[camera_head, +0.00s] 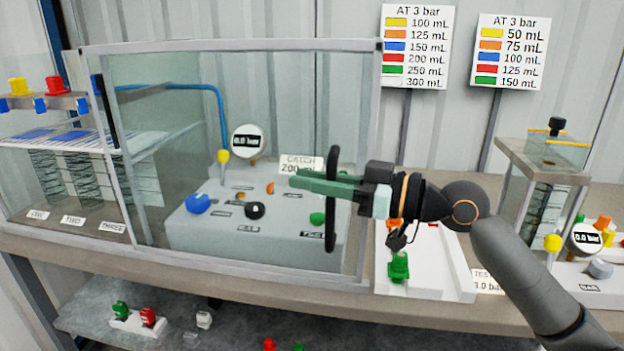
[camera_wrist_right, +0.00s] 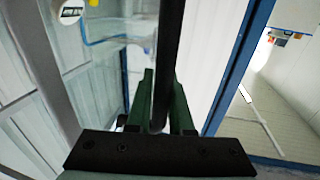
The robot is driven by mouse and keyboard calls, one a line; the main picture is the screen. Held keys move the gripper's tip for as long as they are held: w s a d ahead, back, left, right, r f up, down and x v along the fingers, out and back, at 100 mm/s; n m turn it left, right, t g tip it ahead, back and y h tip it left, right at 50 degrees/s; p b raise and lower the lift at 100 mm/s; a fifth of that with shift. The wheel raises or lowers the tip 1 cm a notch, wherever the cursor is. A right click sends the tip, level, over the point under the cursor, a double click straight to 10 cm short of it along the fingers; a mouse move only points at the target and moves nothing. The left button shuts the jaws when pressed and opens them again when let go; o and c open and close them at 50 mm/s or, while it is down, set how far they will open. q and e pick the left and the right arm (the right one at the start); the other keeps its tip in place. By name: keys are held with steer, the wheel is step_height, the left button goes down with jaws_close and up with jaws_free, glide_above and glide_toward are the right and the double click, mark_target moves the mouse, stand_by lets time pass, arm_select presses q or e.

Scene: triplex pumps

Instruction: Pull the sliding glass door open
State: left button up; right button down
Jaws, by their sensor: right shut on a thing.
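The glass door (camera_head: 270,140) is a clear pane in a grey frame across the front of a cabinet on the bench. Its tall black upright handle (camera_head: 331,228) stands near the right side of the frame. My right gripper (camera_head: 312,183) reaches in from the right, with its green fingers around the handle at mid-height. In the right wrist view, the black handle (camera_wrist_right: 169,55) runs upright between the two green fingers (camera_wrist_right: 164,108). The fingers' contact with the bar is partly hidden by the gripper's own body. My left gripper is not in view.
Behind the glass stands a grey pump panel (camera_head: 255,235) with coloured knobs and a gauge (camera_head: 248,141). A white tray (camera_head: 425,260) with a green part (camera_head: 398,268) lies below my right wrist. Another pump unit (camera_head: 545,190) stands at the right. A lower shelf (camera_head: 90,320) holds small parts.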

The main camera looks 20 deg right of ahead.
steer(key=c, duration=0.8)
jaws_free()
steer(key=shift+b+v, duration=1.8)
steer(key=shift+v, duration=4.45)
